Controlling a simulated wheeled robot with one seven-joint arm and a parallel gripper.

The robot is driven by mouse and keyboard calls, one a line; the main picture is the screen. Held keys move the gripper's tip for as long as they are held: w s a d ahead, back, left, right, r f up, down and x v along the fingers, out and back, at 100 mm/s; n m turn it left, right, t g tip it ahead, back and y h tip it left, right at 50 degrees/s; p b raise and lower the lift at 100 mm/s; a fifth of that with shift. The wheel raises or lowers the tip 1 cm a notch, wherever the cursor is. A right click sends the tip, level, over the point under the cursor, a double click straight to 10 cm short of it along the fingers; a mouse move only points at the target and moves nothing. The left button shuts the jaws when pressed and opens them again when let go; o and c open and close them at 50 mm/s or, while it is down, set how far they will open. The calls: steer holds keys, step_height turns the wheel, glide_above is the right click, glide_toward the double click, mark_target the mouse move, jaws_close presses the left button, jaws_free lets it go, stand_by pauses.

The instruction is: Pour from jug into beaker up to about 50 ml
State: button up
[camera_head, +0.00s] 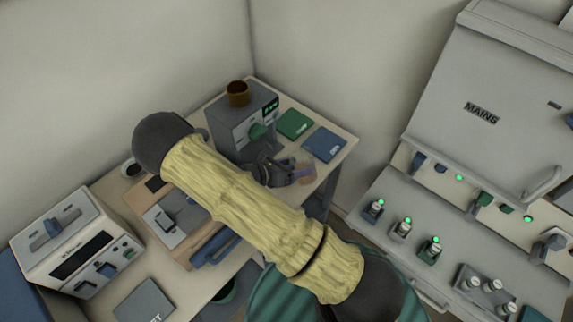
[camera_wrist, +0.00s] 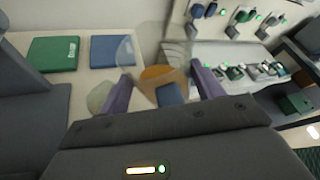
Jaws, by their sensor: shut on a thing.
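My gripper (camera_head: 298,171) is at the right end of the left-hand table, beside the grey box device. In the wrist view its two purple fingers (camera_wrist: 161,74) are shut on a clear see-through vessel, which seems to be the jug (camera_wrist: 127,52). Amber-brown colour shows low in it, and a blue patch shows in front of that. In the head view the jug is a faint orange-tinted shape (camera_head: 308,173) at the fingertips. A pale greenish rounded shape (camera_wrist: 100,96) lies left of the left finger; I cannot tell whether it is the beaker. No volume marks are readable.
A grey device (camera_head: 228,132) with a brown cup (camera_head: 238,93) on top stands behind my gripper. A green book (camera_head: 295,124) and a blue book (camera_head: 324,145) lie near the table's back edge. A white panel of switches and green lights (camera_head: 440,215) stands to the right.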

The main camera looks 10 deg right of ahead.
steer(key=shift+m, duration=0.5)
steer(key=shift+t+y+b, duration=0.3)
steer(key=shift+b, duration=0.05)
steer(key=shift+w+a+f+m+b, duration=0.15)
steer(key=shift+f+m+b, duration=0.25)
steer(key=shift+b, duration=0.25)
steer(key=shift+w+f+m+t+y+b, duration=0.15)
steer(key=shift+m+t+y+b, duration=0.4)
steer(key=shift+b, duration=0.7)
steer(key=shift+r, duration=0.2)
steer(key=shift+r, duration=0.15)
steer(key=shift+h, duration=0.25)
steer(key=shift+r+p, duration=2.15)
steer(key=shift+r, duration=0.25)
steer(key=shift+f, duration=0.15)
